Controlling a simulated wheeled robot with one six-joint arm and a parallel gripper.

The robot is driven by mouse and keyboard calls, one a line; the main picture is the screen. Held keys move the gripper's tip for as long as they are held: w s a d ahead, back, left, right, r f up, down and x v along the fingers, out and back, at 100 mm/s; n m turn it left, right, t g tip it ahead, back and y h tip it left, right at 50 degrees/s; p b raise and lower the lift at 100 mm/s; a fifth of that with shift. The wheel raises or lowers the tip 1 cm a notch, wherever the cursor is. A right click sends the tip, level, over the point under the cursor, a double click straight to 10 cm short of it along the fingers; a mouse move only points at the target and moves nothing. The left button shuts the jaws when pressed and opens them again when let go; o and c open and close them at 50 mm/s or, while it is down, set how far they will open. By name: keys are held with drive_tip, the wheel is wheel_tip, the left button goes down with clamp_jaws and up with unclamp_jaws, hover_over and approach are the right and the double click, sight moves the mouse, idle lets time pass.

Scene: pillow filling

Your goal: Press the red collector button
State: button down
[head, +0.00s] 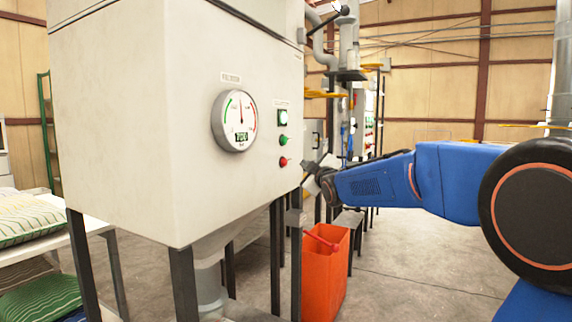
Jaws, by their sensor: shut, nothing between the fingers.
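The red collector button (284,162) is on the front of a large off-white machine box (150,120), near its right edge. My blue arm reaches in from the right. My gripper (306,172) is shut and empty, just right of the red button and at about its height. It looks close to the button, but I cannot tell the exact gap or whether it touches.
A round gauge (235,121) is on the box left of the buttons. An orange bin (325,270) stands on the floor below my gripper. Striped pillows (30,217) lie on a white table at the left. Dark legs hold the box up.

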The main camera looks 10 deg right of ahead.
drive_tip(key=shift+w+a, duration=0.55)
drive_tip(key=shift+a, duration=0.2)
drive_tip(key=shift+w+a, duration=0.55)
drive_tip(key=shift+a, duration=0.2)
drive_tip(key=shift+a, duration=0.1)
idle(1.0)
drive_tip(key=shift+w+a, duration=0.2)
drive_tip(key=shift+a, duration=0.05)
drive_tip(key=shift+w+a, duration=0.3)
drive_tip(key=shift+a, duration=0.1)
idle(1.0)
drive_tip(key=shift+d, duration=0.1)
idle(0.3)
drive_tip(key=shift+s+d, duration=0.55)
drive_tip(key=shift+d, duration=0.05)
drive_tip(key=s+d, duration=0.1)
drive_tip(key=d, duration=0.1)
drive_tip(key=s+d, duration=0.2)
idle(0.5)
